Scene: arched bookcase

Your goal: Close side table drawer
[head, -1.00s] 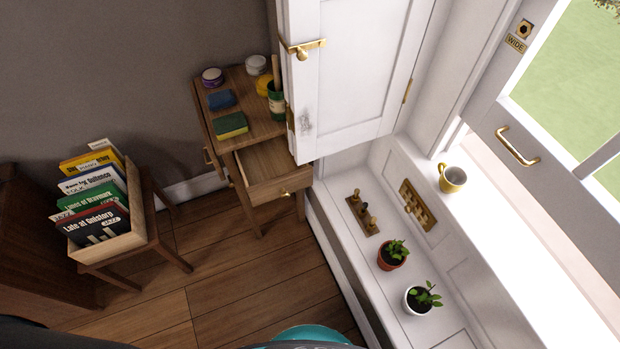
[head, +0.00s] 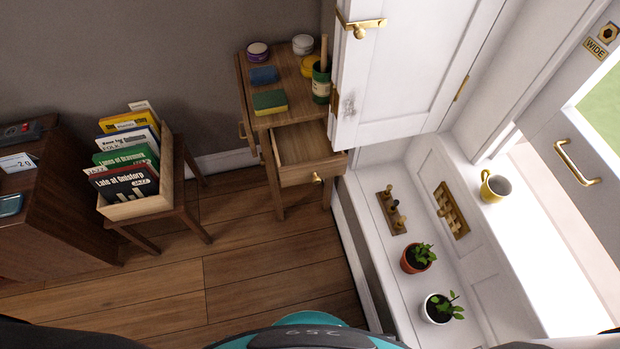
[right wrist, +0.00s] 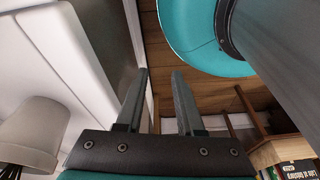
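The wooden side table (head: 255,90) stands against the grey wall, left of the white shutter panel. Its drawer (head: 303,148) is pulled out toward me and looks empty, with a small brass knob (head: 317,178) on its front. My left gripper is not in the head view.
The white shutter (head: 400,70) hangs close beside the table's right side. A white ledge holds a terracotta plant pot (head: 415,260), a white pot (head: 438,309) and pegs. A record crate (head: 134,206) on a stand is at left. Wooden floor (head: 240,250) before the drawer is clear.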

